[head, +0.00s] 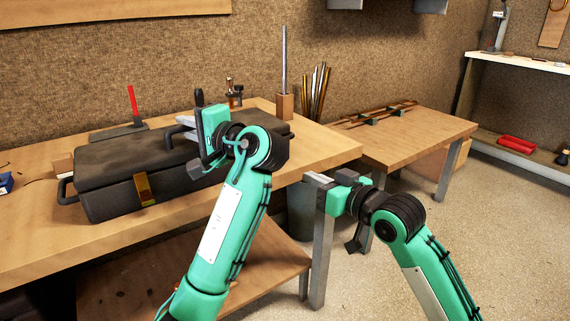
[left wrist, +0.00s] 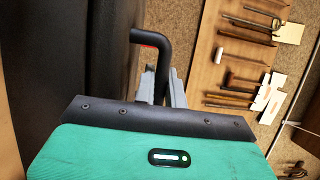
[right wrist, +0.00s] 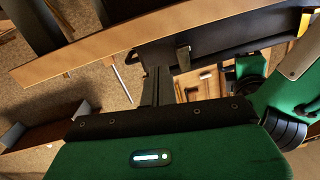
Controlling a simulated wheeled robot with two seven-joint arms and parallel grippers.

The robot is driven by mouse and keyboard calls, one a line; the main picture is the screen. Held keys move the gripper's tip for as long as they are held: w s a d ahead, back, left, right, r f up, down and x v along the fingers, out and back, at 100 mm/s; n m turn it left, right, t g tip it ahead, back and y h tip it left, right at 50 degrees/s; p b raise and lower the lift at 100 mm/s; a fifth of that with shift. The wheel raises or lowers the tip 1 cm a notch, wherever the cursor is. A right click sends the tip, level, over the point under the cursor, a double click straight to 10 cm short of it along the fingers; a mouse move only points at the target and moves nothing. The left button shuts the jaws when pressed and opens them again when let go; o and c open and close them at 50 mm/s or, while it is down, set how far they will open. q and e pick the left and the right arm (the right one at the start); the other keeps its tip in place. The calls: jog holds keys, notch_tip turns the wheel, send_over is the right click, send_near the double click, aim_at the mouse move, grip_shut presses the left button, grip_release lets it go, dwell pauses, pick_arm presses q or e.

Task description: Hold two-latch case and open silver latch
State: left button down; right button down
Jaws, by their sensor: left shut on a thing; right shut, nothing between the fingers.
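The dark two-latch case (head: 115,160) lies closed on the workbench. Its brass latch (head: 145,187) is on the front face. The silver latch is hidden behind my left arm in the head view; it shows in the right wrist view (right wrist: 183,58), on the dark case front. My left gripper (head: 182,127) is over the case's right part. In the left wrist view its fingers are shut on a bent black handle (left wrist: 151,38) beside the case. My right gripper (head: 318,179) is shut and empty, off the bench's front right edge, apart from the case.
The workbench (head: 335,150) is bare to the right of the case. Behind the case stand a red upright tool (head: 132,100), small bottles (head: 235,92) and a wooden block with a rod (head: 285,106). A second table (head: 420,130) stands to the right. Open floor lies in front of it.

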pick_arm(q)
jog(key=shift+f, duration=0.15)
pick_arm(e)
jog(key=d+m, duration=0.1)
jog(key=m, duration=0.4)
jog(key=w+d+m+y, duration=0.1)
jog(key=d+m, duration=0.1)
jog(key=m, duration=0.3)
jog(key=w+d+m+g+y, duration=0.1)
jog(key=m, duration=0.4)
jog(key=shift+d+r, duration=0.15)
jog(key=shift+r, duration=0.05)
jog(key=shift+w+a, duration=0.6)
jog(key=shift+a, duration=1.25)
jog(key=shift+w+a, duration=0.55)
jog(key=shift+a, duration=1.3)
jog(key=shift+w+a, duration=0.6)
jog(key=shift+a, duration=1.25)
